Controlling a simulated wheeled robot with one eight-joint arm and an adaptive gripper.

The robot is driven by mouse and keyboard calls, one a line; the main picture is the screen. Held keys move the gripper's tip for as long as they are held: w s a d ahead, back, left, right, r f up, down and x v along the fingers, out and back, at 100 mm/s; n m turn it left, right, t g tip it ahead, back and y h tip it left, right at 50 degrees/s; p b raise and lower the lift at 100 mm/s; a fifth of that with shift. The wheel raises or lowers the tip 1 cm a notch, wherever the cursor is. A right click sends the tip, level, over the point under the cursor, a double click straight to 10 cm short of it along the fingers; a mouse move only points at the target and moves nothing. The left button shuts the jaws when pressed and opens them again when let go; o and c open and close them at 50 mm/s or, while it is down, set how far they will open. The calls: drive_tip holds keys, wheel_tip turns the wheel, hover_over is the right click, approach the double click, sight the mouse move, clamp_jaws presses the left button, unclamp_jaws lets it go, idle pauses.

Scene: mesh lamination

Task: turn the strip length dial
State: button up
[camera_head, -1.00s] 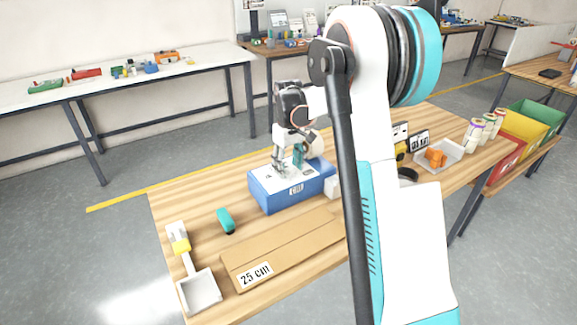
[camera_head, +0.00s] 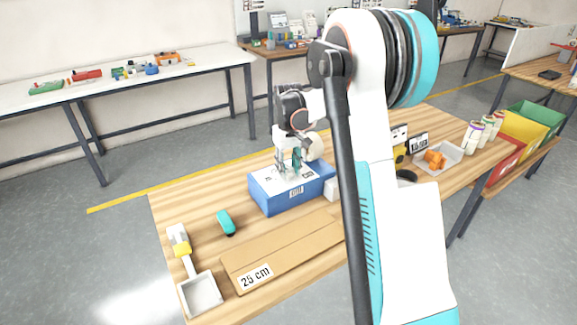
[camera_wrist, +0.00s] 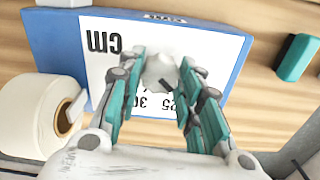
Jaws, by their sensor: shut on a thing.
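The strip length dial (camera_wrist: 160,72) is a pale round knob on the white scale face of a blue box (camera_head: 265,198). In the wrist view the blue box (camera_wrist: 45,40) shows "cm" and the numbers 25 and 30 beside the dial, upside down. My gripper (camera_wrist: 162,75) points down over the box, with its teal fingers on both sides of the dial and shut on it. In the head view my gripper (camera_head: 290,160) stands on the box top; the dial is hidden there.
A tape roll (camera_wrist: 35,115) lies beside the box. A cardboard sheet (camera_head: 300,250) labelled "25 cm" lies in front. A teal object (camera_head: 226,222) and a white scoop-like tray (camera_head: 200,295) are to the left. A grey tray (camera_head: 450,155) with an orange part is to the right.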

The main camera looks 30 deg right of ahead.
sight(288, 169)
drive_tip(key=m+p, duration=0.1)
drive_tip(key=m, duration=0.4)
drive_tip(key=shift+m, duration=0.3)
idle(0.4)
drive_tip(key=o, duration=1.1)
drive_tip(key=shift+c, duration=0.2)
drive_tip(key=shift+r, duration=0.1)
wheel_tip(288, 169, up, 12)
